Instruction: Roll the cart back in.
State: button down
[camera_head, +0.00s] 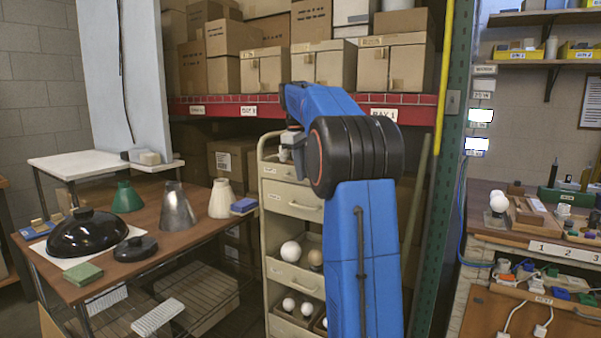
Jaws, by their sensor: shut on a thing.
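The cart (290,209) is a tall cream unit with labelled drawers and open bins. It stands in front of the red-edged shelving, just right of the brown table. Several white bulbs (290,251) and a tan one sit in its lower bins. My gripper (286,154) is at the cart's top, by its left upper rail, and is shut on the cart. The fingertips are small here and the exact grip is hard to see. My blue arm hides the cart's right side, and its wheels are out of view.
The brown table (150,235) on the left holds green, grey and cream cone shades, a black dome and a green block. The shelving (225,106) with boxes stands behind the cart. A green post and the right workbench (485,240) bound the right side.

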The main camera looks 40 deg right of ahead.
jog(key=shift+w+d+r, duration=0.1)
jog(key=shift+d, duration=0.1)
jog(key=c, duration=1.8)
grip_release()
jog(key=shift+d, duration=0.1)
jog(key=shift+c, duration=0.2)
jog(key=s+a+r, duration=0.1)
jog(key=a+r, duration=0.2)
jog(key=r, duration=1.4)
jog(key=shift+s+a, duration=0.1)
jog(key=shift+a, duration=0.05)
